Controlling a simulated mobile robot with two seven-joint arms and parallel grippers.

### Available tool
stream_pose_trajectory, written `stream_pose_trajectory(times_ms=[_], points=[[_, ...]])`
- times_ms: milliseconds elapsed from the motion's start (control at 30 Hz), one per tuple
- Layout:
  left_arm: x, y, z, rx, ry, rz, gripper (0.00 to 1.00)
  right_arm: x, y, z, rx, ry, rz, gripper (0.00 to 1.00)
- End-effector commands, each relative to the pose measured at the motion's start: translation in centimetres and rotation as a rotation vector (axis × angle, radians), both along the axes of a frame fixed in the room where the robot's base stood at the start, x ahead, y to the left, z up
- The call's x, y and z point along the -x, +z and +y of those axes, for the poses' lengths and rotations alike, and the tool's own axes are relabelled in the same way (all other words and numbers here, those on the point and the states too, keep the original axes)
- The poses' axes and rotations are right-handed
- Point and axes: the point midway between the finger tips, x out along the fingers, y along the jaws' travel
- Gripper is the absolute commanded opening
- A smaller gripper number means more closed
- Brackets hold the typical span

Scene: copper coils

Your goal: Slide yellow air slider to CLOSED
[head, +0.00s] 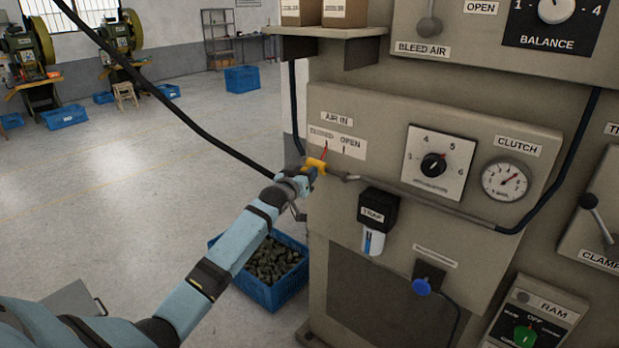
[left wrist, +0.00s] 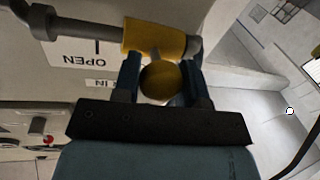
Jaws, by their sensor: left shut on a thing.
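The yellow air slider (head: 316,164) sits on the pipe below the AIR IN plate (head: 337,119). It is at the CLOSED side, left of the OPEN mark (head: 345,151), near a red line under the CLOSED label (head: 322,132). My left gripper (head: 305,176) is at the slider from the left. In the left wrist view, which is upside down, the fingers (left wrist: 160,82) are shut on the slider's round yellow knob (left wrist: 160,83). The yellow sleeve (left wrist: 153,37) is beyond it, clear of the OPEN tick; the CLOSED label is hidden there. My right gripper is not in view.
A grey pipe (head: 425,200) runs right from the slider. A TRAP filter (head: 377,218), a dial (head: 434,163) and a CLUTCH gauge (head: 505,180) are on the panel to the right. A blue crate of dark parts (head: 262,290) stands on the floor below my arm.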

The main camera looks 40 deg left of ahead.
Motion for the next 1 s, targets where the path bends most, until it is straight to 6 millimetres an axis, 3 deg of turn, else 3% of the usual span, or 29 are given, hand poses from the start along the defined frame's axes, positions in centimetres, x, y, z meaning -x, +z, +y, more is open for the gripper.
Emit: stream_pose_trajectory(times_ms=[167, 200, 300, 667, 767, 1000], points=[[0.0, 0.3, 0.4, -0.002, 0.006, -0.004, 0.00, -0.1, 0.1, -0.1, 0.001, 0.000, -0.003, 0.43], [0.0, 0.3, 0.4, -0.002, 0.006, -0.004, 0.48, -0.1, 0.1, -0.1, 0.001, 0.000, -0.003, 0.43], [0.0, 0.3, 0.3, -0.002, 0.005, -0.003, 0.64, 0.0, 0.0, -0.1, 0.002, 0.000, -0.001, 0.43], [0.8, 0.0, 0.1, -0.001, 0.002, -0.003, 0.64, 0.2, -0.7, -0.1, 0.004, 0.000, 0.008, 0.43], [2.3, -0.1, 0.0, -0.001, 0.002, -0.002, 0.64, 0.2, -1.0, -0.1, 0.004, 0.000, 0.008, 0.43], [7.8, -0.2, -0.6, -0.001, 0.003, -0.001, 0.64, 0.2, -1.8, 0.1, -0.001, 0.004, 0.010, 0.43]])
